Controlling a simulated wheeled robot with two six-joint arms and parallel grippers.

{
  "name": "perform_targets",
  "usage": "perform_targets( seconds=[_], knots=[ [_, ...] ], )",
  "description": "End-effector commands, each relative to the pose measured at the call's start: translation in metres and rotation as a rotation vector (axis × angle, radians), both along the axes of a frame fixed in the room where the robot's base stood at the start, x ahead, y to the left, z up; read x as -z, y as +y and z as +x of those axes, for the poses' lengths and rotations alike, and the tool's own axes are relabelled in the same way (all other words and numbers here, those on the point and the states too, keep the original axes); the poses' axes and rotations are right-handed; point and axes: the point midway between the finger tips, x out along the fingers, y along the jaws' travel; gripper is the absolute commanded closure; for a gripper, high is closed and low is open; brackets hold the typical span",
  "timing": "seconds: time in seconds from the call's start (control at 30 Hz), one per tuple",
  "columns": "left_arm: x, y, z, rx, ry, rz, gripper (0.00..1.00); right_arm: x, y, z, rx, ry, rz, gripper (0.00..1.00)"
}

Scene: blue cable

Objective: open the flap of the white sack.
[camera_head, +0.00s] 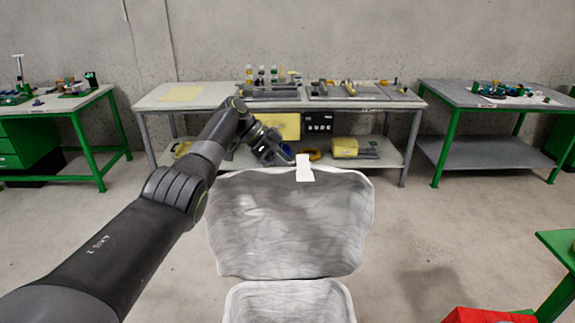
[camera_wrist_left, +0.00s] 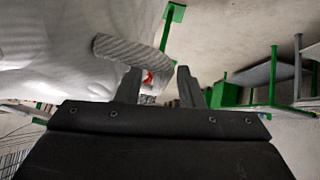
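The white sack (camera_head: 288,303) is at the bottom centre of the head view, and only its upper part shows. Its wide white flap (camera_head: 290,225) stands raised above and behind it, apart from the lower part in the picture. My left gripper (camera_head: 290,160) is at that edge, just left of the tab. In the left wrist view, my left gripper (camera_wrist_left: 160,82) has its fingers apart; a grey-white strip, probably the tab (camera_wrist_left: 130,50), lies just beyond the fingertips. I cannot tell if they touch. My right gripper is not in view.
A workbench (camera_head: 200,97) with tools stands behind the flap against the wall. Green-legged benches stand at left (camera_head: 60,103) and right (camera_head: 470,97). A red box (camera_head: 485,315) is at the bottom right.

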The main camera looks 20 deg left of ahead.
Motion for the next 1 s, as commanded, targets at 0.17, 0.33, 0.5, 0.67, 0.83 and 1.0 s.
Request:
perform_targets(
  seconds=[0.17, 0.33, 0.5, 0.67, 0.83, 1.0],
  knots=[
    [-0.010, 0.012, 0.000, -0.002, -0.004, 0.000, 0.66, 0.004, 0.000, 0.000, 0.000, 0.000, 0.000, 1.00],
    [-0.035, 0.038, -0.004, -0.003, -0.003, 0.001, 0.66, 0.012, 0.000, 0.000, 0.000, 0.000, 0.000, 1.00],
    [-0.065, 0.066, -0.008, -0.004, -0.001, -0.001, 0.66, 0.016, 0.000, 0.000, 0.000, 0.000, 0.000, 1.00],
    [-0.076, 0.077, -0.009, -0.002, 0.002, 0.000, 0.66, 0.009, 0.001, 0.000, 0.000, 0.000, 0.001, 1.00],
    [-0.082, 0.083, -0.011, -0.001, 0.002, 0.001, 0.66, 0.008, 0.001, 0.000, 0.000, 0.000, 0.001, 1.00],
    [-0.083, 0.085, -0.011, 0.001, 0.001, 0.001, 0.66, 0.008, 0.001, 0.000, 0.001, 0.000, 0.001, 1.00]
  ],
)
